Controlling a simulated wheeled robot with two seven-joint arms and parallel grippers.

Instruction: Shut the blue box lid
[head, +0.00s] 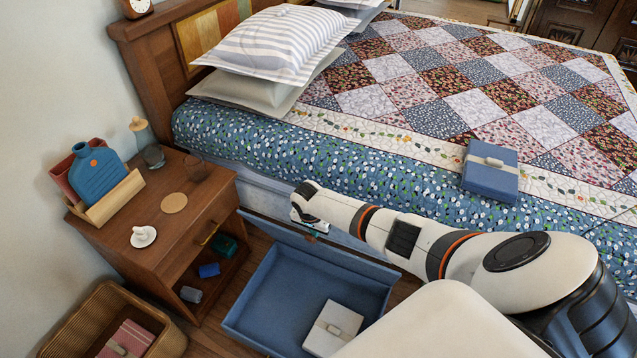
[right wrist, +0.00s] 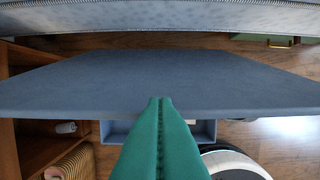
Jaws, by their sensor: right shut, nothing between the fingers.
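The blue box (head: 258,293) stands open on the floor beside the bed. Its lid (head: 345,262) is raised along the side next to the bed. In the right wrist view the lid (right wrist: 90,85) shows as a wide blue-grey panel, with part of the box (right wrist: 205,130) beyond its near edge. My right gripper (head: 312,232) is at the upper edge of the lid, between the box and the bed. Its green fingers (right wrist: 160,100) are shut and empty and overlap the lid's edge in the wrist view. I cannot tell whether they touch it. My left gripper is not in view.
A white packet (head: 333,328) lies in the box. A wooden nightstand (head: 190,225) stands left, with a wicker basket (head: 165,335) in front. The bed (head: 270,140) is close behind the lid, with a blue packet (head: 490,172) on it.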

